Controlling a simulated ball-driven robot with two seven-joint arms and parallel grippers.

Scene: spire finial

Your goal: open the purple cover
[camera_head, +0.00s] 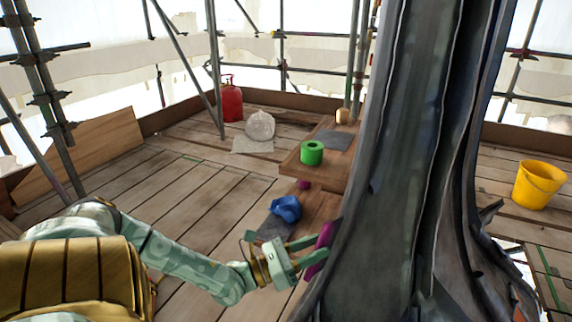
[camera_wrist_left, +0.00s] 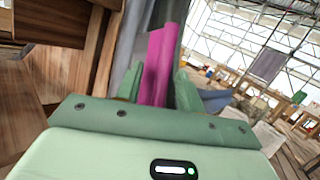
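The purple cover (camera_head: 321,238) is a narrow upright piece on the left side of the big grey spire (camera_head: 385,180). My left gripper (camera_head: 318,246) is at the cover, with its two green fingers apart and their tips close against it. In the left wrist view the cover (camera_wrist_left: 158,62) stands between and beyond the fingers (camera_wrist_left: 157,88). I cannot tell whether the fingers touch it. What lies behind the cover is hidden. My right gripper is not in view.
A blue object (camera_head: 286,208) lies left of the spire, near a small purple object (camera_head: 304,184). A green roll (camera_head: 312,153) stands on a wooden board. A red gas bottle (camera_head: 231,100) and a pale bag (camera_head: 260,126) are farther back. A yellow bucket (camera_head: 538,186) is at right. The left planks are clear.

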